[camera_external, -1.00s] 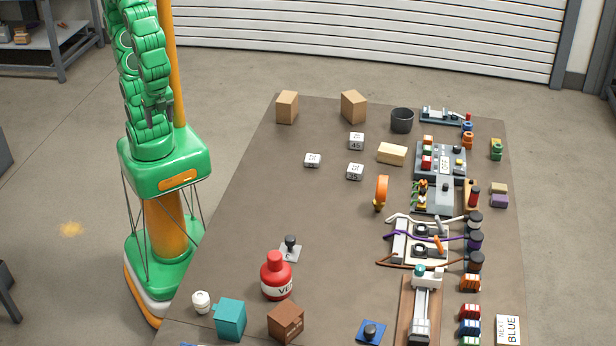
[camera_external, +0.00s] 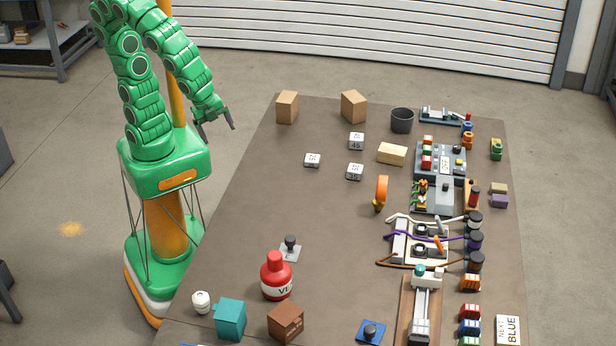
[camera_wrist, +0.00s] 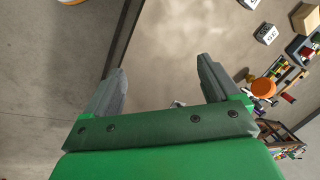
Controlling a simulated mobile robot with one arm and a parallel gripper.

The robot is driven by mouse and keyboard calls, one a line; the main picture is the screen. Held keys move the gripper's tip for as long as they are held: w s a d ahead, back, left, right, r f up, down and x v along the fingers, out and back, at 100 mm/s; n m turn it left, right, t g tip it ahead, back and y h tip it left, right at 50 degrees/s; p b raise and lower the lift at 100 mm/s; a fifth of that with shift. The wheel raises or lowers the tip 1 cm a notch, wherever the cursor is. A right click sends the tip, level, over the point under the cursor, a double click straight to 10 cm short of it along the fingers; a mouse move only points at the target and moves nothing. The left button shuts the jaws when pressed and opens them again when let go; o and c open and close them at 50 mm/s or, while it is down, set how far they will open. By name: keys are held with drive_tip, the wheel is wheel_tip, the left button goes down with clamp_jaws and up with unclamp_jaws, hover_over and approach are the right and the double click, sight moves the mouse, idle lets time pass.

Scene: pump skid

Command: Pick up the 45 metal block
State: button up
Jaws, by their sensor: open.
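The 45 metal block (camera_external: 356,141) is a small pale cube with a label reading 45, on the brown table toward its far end. Two similar labelled blocks are near it: one nearer (camera_external: 355,172) and one to the left (camera_external: 312,160). My gripper (camera_external: 217,128) is open and empty, in the air left of the table edge and well apart from the blocks. In the wrist view my two fingers (camera_wrist: 160,82) are spread with nothing between them. White labelled blocks show at the upper right there, one of them (camera_wrist: 266,34) whole, but I cannot read them surely.
Cardboard boxes (camera_external: 353,106) and a dark cup (camera_external: 402,120) stand behind the 45 block. A tan brick (camera_external: 392,153) is close on its right. An orange disc (camera_external: 381,191) stands nearer. The table's left middle is clear. A red bottle (camera_external: 277,277) stands at the front.

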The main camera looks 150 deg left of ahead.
drive_tip(key=w+a+f+m+t+y, duration=0.1)
drive_tip(key=a+f+m+y, duration=0.15)
drive_tip(key=a, duration=0.95)
drive_tip(key=w+a+f+m+y, duration=0.1)
drive_tip(key=w+a+m+y, duration=0.2)
drive_tip(key=a, duration=0.9)
drive_tip(key=a+f+m+t+y, duration=0.15)
drive_tip(key=a+m, duration=0.25)
drive_tip(key=a, duration=0.8)
drive_tip(key=s+a+f+m+t+y, duration=0.25)
drive_tip(key=a+f+m, duration=0.25)
drive_tip(key=a+m, duration=0.3)
drive_tip(key=m+t+h, duration=0.2)
drive_tip(key=m+t, duration=0.1)
drive_tip(key=m, duration=0.4)
approach(355, 141)
drive_tip(key=shift+n, duration=0.25)
drive_tip(key=a, duration=0.1)
drive_tip(key=a+f, duration=0.2)
drive_tip(key=shift+s+a, duration=0.25)
drive_tip(key=shift+s, duration=0.15)
drive_tip(key=shift+s+f+m, duration=0.1)
drive_tip(key=shift+f+m, duration=0.3)
drive_tip(key=shift+f, duration=0.05)
drive_tip(key=shift+x, duration=0.9)
drive_tip(key=shift+w+x, duration=0.2)
drive_tip(key=shift+x, duration=2.65)
drive_tip(key=shift+w+r, duration=0.1)
drive_tip(key=shift+r, duration=0.1)
